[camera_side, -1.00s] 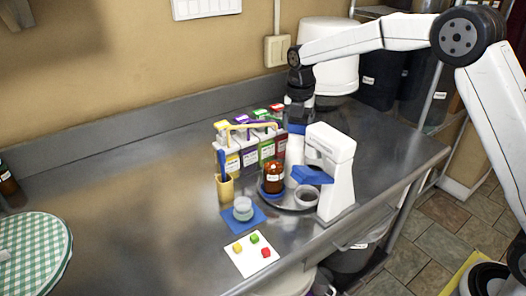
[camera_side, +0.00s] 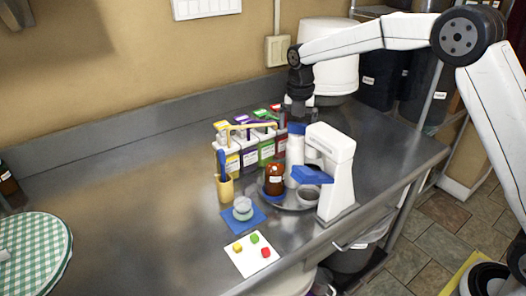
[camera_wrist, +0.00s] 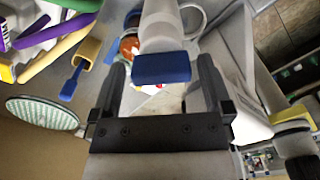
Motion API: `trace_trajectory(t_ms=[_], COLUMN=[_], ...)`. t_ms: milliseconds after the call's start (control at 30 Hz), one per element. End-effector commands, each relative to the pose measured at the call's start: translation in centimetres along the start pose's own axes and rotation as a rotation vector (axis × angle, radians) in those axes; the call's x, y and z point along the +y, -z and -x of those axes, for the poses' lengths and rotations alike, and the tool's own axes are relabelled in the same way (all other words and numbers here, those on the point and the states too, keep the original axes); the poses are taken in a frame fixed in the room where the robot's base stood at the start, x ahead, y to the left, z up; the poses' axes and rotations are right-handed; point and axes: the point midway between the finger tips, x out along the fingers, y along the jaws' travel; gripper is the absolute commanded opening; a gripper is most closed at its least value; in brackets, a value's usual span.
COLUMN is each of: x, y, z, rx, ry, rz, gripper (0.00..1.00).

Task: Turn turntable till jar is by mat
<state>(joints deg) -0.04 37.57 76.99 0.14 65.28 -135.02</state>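The round grey turntable (camera_side: 284,203) stands on the steel counter. A brown jar (camera_side: 274,178) stands near its left edge, with blue beneath it; part of the jar shows in the wrist view (camera_wrist: 129,46). A blue mat (camera_side: 258,222) lies on the counter just left of the turntable, with a small pale tub (camera_side: 243,209) on it. A white post (camera_side: 294,168) with a blue top (camera_wrist: 161,68) rises by the jar. My gripper (camera_wrist: 162,70) is open, its fingers either side of the blue top with gaps showing. In the side view its fingers are mostly hidden.
A white machine (camera_side: 335,172) with a blue lever (camera_side: 312,175) stands close right of the post. A grey cup (camera_side: 308,197) is by it. Labelled boxes (camera_side: 248,155) and a tan brush holder (camera_side: 225,188) stand left. A white card (camera_side: 249,263) with coloured cubes lies in front.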

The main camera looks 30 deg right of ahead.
Motion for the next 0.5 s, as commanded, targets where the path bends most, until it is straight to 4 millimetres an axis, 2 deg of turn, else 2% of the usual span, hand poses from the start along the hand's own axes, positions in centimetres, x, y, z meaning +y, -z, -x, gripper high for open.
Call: trace_trajectory(t_ms=[267, 500], x=[-0.1, 0.0], y=[0.0, -0.1], z=[0.0, 1.8], rx=[0.0, -0.002], ry=[0.002, 0.0], rz=[0.0, 0.0], gripper=[1.0, 1.0])
